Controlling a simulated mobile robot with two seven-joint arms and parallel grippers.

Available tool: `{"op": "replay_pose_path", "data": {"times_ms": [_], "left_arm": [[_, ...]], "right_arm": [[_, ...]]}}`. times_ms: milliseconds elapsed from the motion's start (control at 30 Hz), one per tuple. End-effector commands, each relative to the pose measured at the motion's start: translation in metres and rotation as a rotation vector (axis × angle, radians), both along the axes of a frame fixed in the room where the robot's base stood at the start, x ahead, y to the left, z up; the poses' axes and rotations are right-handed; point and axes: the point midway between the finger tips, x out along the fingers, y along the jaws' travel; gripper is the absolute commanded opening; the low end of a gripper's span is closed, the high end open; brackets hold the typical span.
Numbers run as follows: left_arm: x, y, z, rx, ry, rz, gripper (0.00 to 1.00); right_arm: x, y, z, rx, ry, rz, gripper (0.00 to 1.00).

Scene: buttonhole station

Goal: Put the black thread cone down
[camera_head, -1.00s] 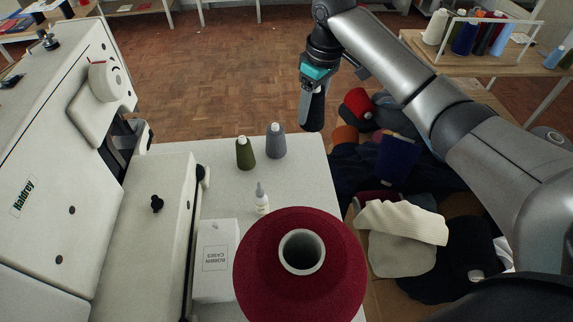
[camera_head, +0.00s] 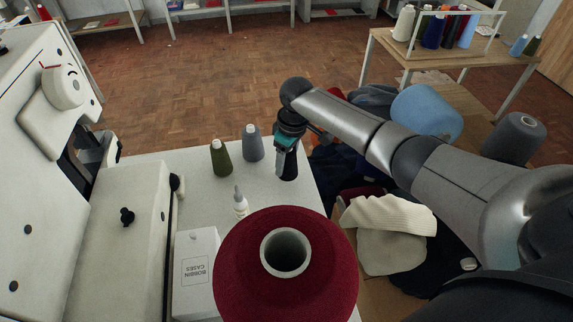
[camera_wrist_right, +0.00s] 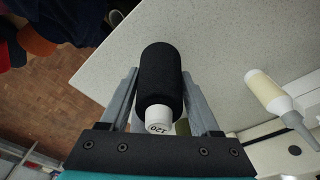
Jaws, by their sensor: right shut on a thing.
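The black thread cone (camera_wrist_right: 160,82) is between the two fingers of my right gripper (camera_wrist_right: 162,95) in the right wrist view, its white end marked 120 towards the camera. In the head view my right gripper (camera_head: 287,158) points down over the right part of the white table (camera_head: 300,195), near its right edge. The black cone (camera_head: 290,166) shows there as a dark shape low in the gripper, just right of the grey cone. Whether its base touches the table I cannot tell. My left gripper is not in view.
A grey cone (camera_head: 252,143), an olive cone (camera_head: 221,158), a small bottle (camera_head: 240,202), a bobbin case box (camera_head: 196,270) and a large dark red cone (camera_head: 285,290) stand on the table. A sewing machine (camera_head: 115,230) is left. Clothes (camera_head: 380,230) lie right.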

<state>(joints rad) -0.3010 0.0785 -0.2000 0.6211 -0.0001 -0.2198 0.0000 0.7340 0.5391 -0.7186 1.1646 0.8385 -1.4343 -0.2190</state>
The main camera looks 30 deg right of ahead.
Motion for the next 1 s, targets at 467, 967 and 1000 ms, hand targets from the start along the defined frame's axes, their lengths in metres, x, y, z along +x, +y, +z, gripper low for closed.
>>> {"op": "replay_pose_path", "data": {"times_ms": [467,967,1000], "left_arm": [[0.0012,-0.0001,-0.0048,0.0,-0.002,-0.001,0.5],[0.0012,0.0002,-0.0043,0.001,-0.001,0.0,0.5],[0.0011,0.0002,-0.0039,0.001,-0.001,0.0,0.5]], "right_arm": [[0.0003,0.0,-0.0153,0.001,-0.001,0.0,0.04],[0.0001,-0.0002,-0.0141,-0.001,-0.001,0.0,0.93],[0.0002,-0.0004,-0.0129,-0.001,-0.001,0.0,0.93]]}}
